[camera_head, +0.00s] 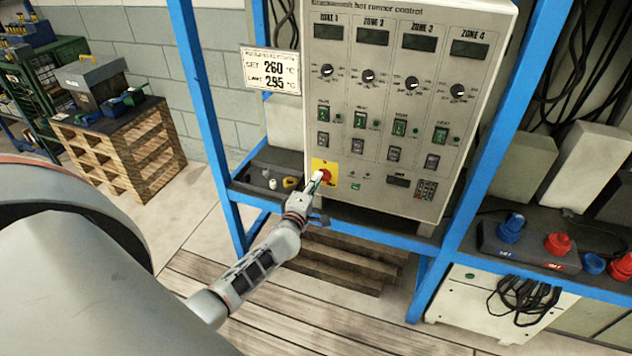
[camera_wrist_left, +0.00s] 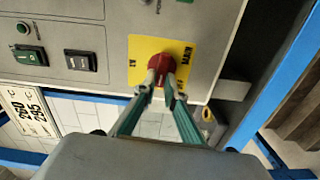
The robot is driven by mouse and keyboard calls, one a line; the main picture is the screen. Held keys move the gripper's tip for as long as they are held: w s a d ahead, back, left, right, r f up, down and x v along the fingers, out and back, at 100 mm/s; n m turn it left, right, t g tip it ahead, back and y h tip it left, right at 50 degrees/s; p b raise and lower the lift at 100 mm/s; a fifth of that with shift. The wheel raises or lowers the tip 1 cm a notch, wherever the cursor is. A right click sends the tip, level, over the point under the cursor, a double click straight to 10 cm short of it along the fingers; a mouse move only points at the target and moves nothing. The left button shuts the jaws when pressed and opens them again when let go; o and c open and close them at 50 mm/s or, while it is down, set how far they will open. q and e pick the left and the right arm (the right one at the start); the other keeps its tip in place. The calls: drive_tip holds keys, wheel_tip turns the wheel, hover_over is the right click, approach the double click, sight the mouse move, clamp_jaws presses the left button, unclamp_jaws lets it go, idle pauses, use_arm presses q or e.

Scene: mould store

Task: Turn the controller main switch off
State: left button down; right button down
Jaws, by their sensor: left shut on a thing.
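The hot runner controller (camera_head: 373,190) is a grey cabinet on a blue frame. Its main switch is a red rotary knob (camera_head: 327,175) on a yellow plate (camera_head: 318,167) at the cabinet's lower left. In the left wrist view the red knob (camera_wrist_left: 167,62) sits on the yellow plate (camera_wrist_left: 150,50). My left gripper (camera_head: 316,183) reaches up to the knob, and its two fingers (camera_wrist_left: 162,82) are shut on the knob's grip. The fingers hide part of the knob, and I cannot read its position. My right gripper is not in view.
Zone rocker switches (camera_head: 360,119) and dials (camera_head: 368,76) sit above the main switch. A set-point card (camera_head: 271,71) hangs at the left. Blue posts (camera_head: 203,110) flank the cabinet. Blue and red connectors (camera_head: 557,244) stand on the right shelf. A pallet stack (camera_head: 120,150) stands at left.

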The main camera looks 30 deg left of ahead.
use_arm(q)
drive_tip(key=shift+d+f+n, duration=0.1)
drive_tip(key=shift+f+n, duration=0.05)
drive_tip(key=shift+n, duration=0.35)
drive_tip(key=c, duration=2.1)
unclamp_jaws()
drive_tip(key=v, duration=1.2)
drive_tip(key=s+d+f+m+g+h, duration=0.3)
drive_tip(key=s+d+f+m, duration=0.2)
drive_tip(key=s+d+m, duration=0.5)
drive_tip(key=s+d+f+m+g+h, duration=0.3)
drive_tip(key=s+d+f+m, duration=0.3)
drive_tip(key=s+d+m, duration=0.4)
drive_tip(key=s+m, duration=0.1)
drive_tip(key=m, duration=0.4)
drive_tip(key=shift+d+f+g+h, duration=0.3)
drive_tip(key=shift+d+g+h, duration=0.1)
